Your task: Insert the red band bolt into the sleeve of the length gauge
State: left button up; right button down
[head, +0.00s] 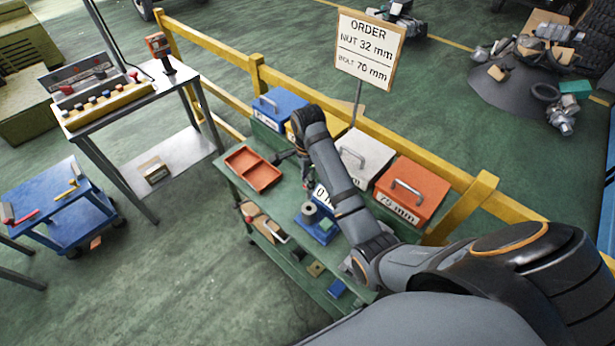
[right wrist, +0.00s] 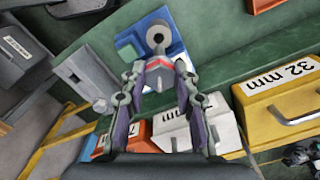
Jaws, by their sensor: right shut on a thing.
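The length gauge (head: 322,232) is a blue block with a grey round sleeve (head: 309,211), standing on the green bench. In the right wrist view the gauge (right wrist: 128,44) lies just beyond my fingertips, and the dark hole of its sleeve (right wrist: 158,36) shows. My right gripper (head: 307,180) is over the bench, beside the gauge. In the right wrist view my right gripper (right wrist: 158,72) is shut on the red band bolt (right wrist: 158,63), mostly hidden between the fingertips. The bolt appears close to the sleeve; I cannot tell whether they touch. My left gripper is not in view.
An orange tray (head: 253,168) sits at the bench's left end. Blue (head: 278,106), white (head: 362,155) and orange (head: 411,190) boxes line its back, with a yellow 32 mm box (right wrist: 285,105). A sign (head: 369,48) reads nut 32 mm, bolt 70 mm. A yellow rail (head: 210,45) runs behind.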

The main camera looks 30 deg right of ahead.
aim_at(308, 199)
notch_tip(308, 199, down, 3)
jog(key=shift+f+b, duration=0.1)
jog(key=shift+b, duration=0.25)
jog(key=shift+f, duration=0.7)
jog(key=shift+r+p, duration=0.1)
jog(key=shift+p, duration=0.25)
pick_arm(q)
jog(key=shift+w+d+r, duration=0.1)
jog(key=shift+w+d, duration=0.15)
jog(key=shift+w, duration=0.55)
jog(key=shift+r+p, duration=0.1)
jog(key=shift+p, duration=0.2)
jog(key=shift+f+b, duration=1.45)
jog(key=shift+b, duration=0.05)
pick_arm(e)
jog(key=shift+f, duration=4.05)
jog(key=c, duration=0.9)
grip_release()
jog(key=shift+c, duration=0.2)
